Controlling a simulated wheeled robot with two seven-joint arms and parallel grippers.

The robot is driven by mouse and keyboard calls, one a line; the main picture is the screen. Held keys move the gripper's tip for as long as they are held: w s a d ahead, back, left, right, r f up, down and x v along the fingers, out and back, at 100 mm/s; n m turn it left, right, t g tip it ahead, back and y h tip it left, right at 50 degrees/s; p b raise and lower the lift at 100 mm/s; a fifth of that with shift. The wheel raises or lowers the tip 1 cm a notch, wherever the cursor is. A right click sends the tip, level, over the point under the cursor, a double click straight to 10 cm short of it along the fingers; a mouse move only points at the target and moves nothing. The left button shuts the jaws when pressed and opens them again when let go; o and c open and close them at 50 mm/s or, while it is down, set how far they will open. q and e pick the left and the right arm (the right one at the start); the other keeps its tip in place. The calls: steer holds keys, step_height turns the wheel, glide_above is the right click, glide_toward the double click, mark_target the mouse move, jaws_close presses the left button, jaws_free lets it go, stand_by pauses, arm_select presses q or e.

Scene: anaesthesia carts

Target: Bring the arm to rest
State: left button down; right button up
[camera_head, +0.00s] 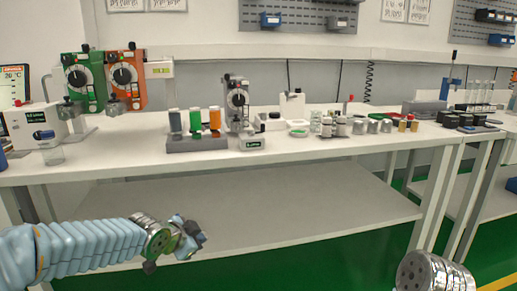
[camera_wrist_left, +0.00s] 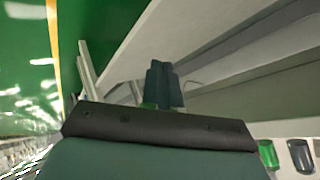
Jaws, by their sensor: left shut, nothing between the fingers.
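My left arm (camera_head: 90,248) reaches in from the lower left of the head view, sleeved in pale blue. My left gripper (camera_head: 191,237) is in front of the bench, below the worktop level and apart from it. In the left wrist view its dark fingers (camera_wrist_left: 162,84) lie together with nothing between them. A silver metal part of my right arm (camera_head: 433,273) shows at the bottom right of the head view. My right gripper is outside the picture.
The white bench (camera_head: 330,152) carries a green vaporizer (camera_head: 84,83), an orange one (camera_head: 126,80), a grey one (camera_head: 237,103) and several small bottles and jars. Its lower shelf (camera_head: 290,208) is bare. Open green floor (camera_head: 330,262) lies in front.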

arm_select(q)
steer(key=s+d+f+n+g+h, duration=0.1)
steer(key=s+d+f+n+g, duration=0.1)
steer(key=f, duration=0.6)
steer(key=s+d+f+n+g, duration=0.1)
steer(key=s+f, duration=0.1)
steer(key=f, duration=0.5)
steer(key=s+d+f+n+g, duration=0.2)
steer(key=s+f+n+g, duration=0.3)
steer(key=s+f, duration=1.9)
steer(key=n, duration=0.5)
steer(key=shift+s+g, duration=0.3)
steer(key=shift+g, duration=0.1)
